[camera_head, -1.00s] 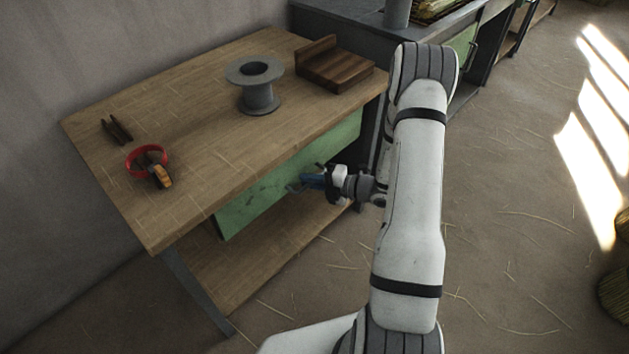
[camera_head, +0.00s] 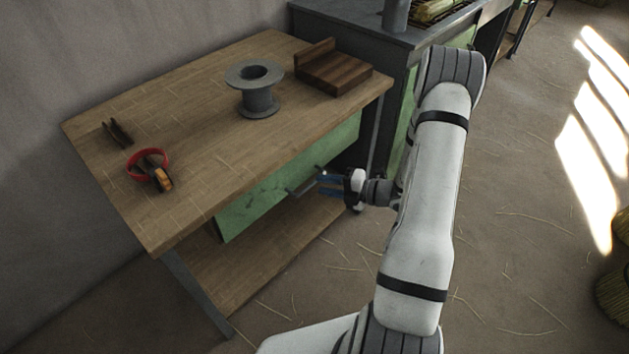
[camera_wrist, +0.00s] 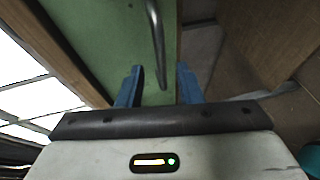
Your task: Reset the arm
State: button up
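My gripper (camera_head: 328,184) is in front of the workbench's green drawer (camera_head: 262,198), near the right end of its metal handle (camera_head: 303,184). In the wrist view my gripper (camera_wrist: 158,78) has its two blue fingers spread apart, with nothing held between them. The grey bar handle (camera_wrist: 156,40) shows beyond and between the fingertips, against the green drawer front (camera_wrist: 98,32). The drawer looks shut.
A lower shelf (camera_head: 255,262) lies under the drawer. Open floor lies to the right.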

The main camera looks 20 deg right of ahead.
jog(key=shift+v, duration=1.35)
jog(key=shift+a, duration=0.1)
jog(key=s+a+r+n+g+h+p, duration=0.1)
jog(key=s+a+r+n+g+p, duration=0.2)
jog(key=r+n, duration=0.4)
jog(key=s+a+r+n+g+h+p, duration=0.1)
jog(key=s+a+r+n+g+p, duration=0.25)
jog(key=r+n, duration=0.35)
jog(key=s+a+r+n+g+h+p, duration=0.15)
jog(key=s+a+r+n+g, duration=0.25)
jog(key=r+n, duration=0.4)
jog(key=s+d+r+n+t+h+p, duration=0.1)
jog(key=s+r+n+h+p, duration=0.3)
jog(key=r+n, duration=0.5)
jog(key=s+d+r+n+t+h+p, duration=0.2)
jog(key=s+r+n+h+p, duration=0.3)
jog(key=r+n, duration=0.5)
jog(key=n+t, duration=0.1)
jog(key=n, duration=0.2)
jog(key=shift+s+d+h+p, duration=0.2)
jog(key=shift+s+h+p, duration=0.1)
jog(key=shift+s+h, duration=0.1)
